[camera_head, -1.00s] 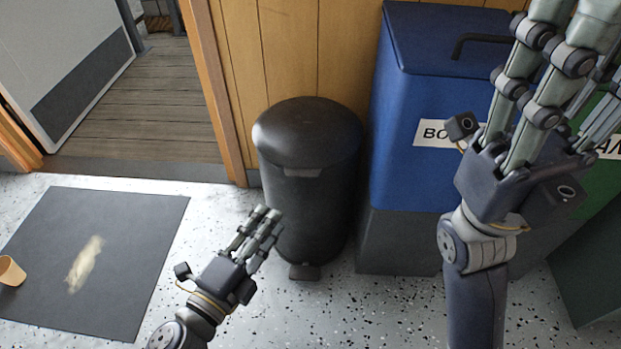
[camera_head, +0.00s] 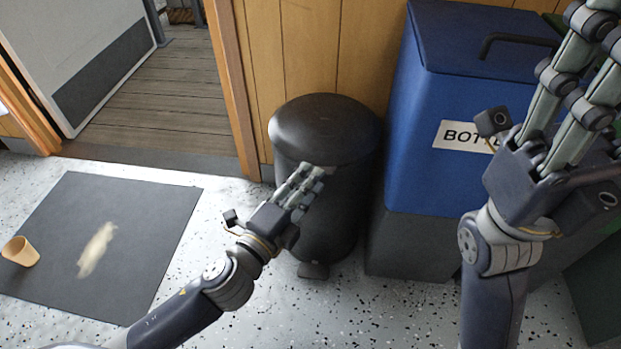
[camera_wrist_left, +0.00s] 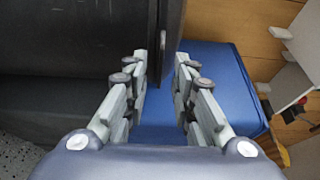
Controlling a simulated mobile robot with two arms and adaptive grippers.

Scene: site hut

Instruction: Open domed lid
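The domed lid (camera_head: 325,125) is black and sits closed on a round black pedal bin (camera_head: 325,220) against the wooden wall. My left gripper (camera_head: 312,172) is in front of the bin, just below the lid's front rim, and covers part of the bin's front. In the left wrist view the fingers of my left gripper (camera_wrist_left: 161,58) are apart, with the dark bin edge beyond the gap; whether they touch it I cannot tell. My right gripper (camera_head: 592,65) is raised at the right, fingers apart and empty, its tips out of frame.
A blue bottle bin (camera_head: 420,120) with a handle stands right of the black bin. A pedal (camera_head: 313,270) sticks out at the black bin's foot. At the left lie a dark mat (camera_head: 150,230) with a pale patch and a tan cup (camera_head: 20,252). A doorway opens behind.

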